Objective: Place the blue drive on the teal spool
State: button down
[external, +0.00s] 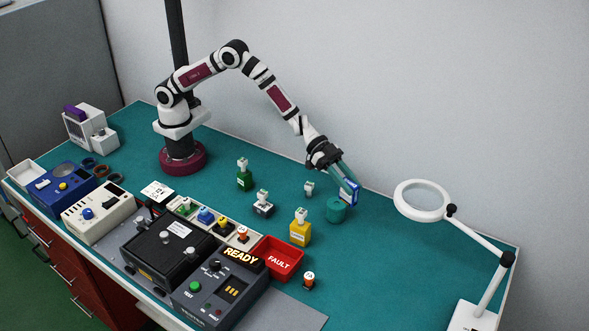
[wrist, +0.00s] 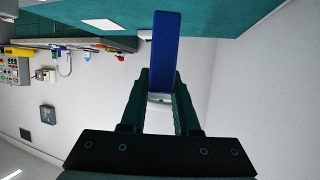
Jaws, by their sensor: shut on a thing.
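The blue drive (external: 350,192) is a flat blue piece with a pale label. My gripper (external: 346,183) is shut on it and holds it tilted, just above and to the right of the teal spool. In the wrist view the blue drive (wrist: 166,55) stands out from between the green fingers of my gripper (wrist: 161,95). The teal spool (external: 336,212) is a short round piece standing on the teal mat. The drive overlaps its upper right edge in the external view; I cannot tell whether they touch. The spool cannot be made out in the wrist view.
A yellow bottle-like piece (external: 300,229) stands left of the spool, with a small grey-white piece (external: 309,188) behind. A red FAULT bin (external: 277,260) and a dark READY tester (external: 218,290) are in front. A ring magnifier lamp (external: 423,201) stands right. The mat between spool and lamp is clear.

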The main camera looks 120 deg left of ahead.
jog(key=d+r+n+y, duration=0.2)
jog(key=d+r, duration=0.3)
jog(key=r, duration=0.1)
jog(key=s+d+r+n+y, duration=0.3)
jog(key=s+y, duration=0.1)
jog(key=n+y, duration=0.3)
send_over(337, 203)
jog(key=shift+g, duration=0.3)
jog(key=shift+d+f, duration=0.1)
jog(key=shift+f, duration=6.55)
jog(key=shift+f, duration=0.1)
jog(key=c, duration=0.7)
grip_release()
jog(key=shift+o, duration=0.2)
